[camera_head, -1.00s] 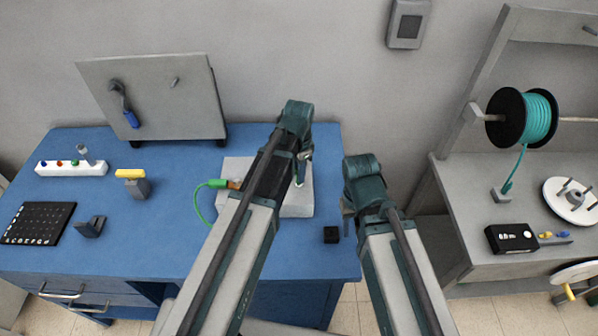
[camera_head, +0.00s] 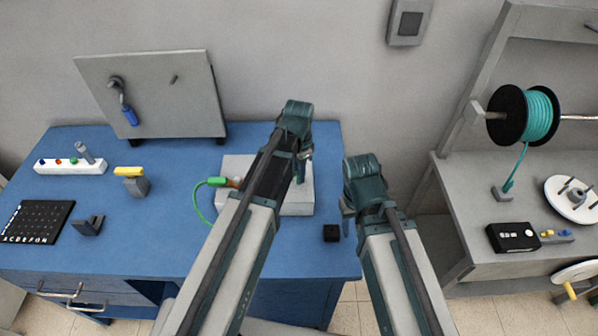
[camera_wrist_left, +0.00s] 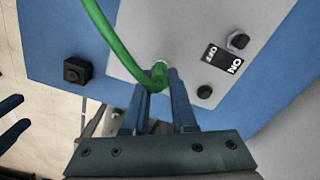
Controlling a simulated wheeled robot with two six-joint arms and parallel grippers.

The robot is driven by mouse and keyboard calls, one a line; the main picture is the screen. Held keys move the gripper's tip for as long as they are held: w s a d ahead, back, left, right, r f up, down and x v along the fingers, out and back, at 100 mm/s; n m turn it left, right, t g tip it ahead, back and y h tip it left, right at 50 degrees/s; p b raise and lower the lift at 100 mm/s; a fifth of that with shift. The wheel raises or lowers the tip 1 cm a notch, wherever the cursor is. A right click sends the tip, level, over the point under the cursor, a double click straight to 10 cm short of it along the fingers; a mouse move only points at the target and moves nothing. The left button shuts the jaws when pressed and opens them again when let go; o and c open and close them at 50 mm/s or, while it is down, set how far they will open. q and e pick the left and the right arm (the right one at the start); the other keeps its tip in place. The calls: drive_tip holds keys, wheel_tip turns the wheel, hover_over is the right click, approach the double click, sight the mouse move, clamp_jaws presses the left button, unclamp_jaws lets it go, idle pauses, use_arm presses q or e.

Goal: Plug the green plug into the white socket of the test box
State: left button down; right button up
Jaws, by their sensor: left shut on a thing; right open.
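The test box (camera_head: 295,208) is a light grey box on the blue bench, partly hidden behind my left arm. In the left wrist view its top (camera_wrist_left: 190,20) shows an ON/OFF label and dark knobs. My left gripper (camera_wrist_left: 160,82) is over the box, shut on the green plug (camera_wrist_left: 159,70), and the green cable (camera_wrist_left: 113,45) curves up and left from it. The white socket cannot be made out, so I cannot tell whether the plug is in it. My right gripper (camera_head: 347,207) is open, right of the box.
A small black block (camera_head: 331,233) lies at the box's front right. A grey panel (camera_head: 150,95), a white strip (camera_head: 72,167) and a black tray (camera_head: 38,222) are at the left. The grey bench at the right holds a teal cable reel (camera_head: 538,115).

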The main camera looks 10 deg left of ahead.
use_arm(q)
drive_tip(key=c, duration=0.6)
unclamp_jaws()
drive_tip(key=shift+f, duration=0.1)
drive_tip(key=shift+c, duration=0.2)
wheel_tip(320, 180, up, 14)
drive_tip(key=p, duration=1.4)
drive_tip(key=shift+f, duration=0.1)
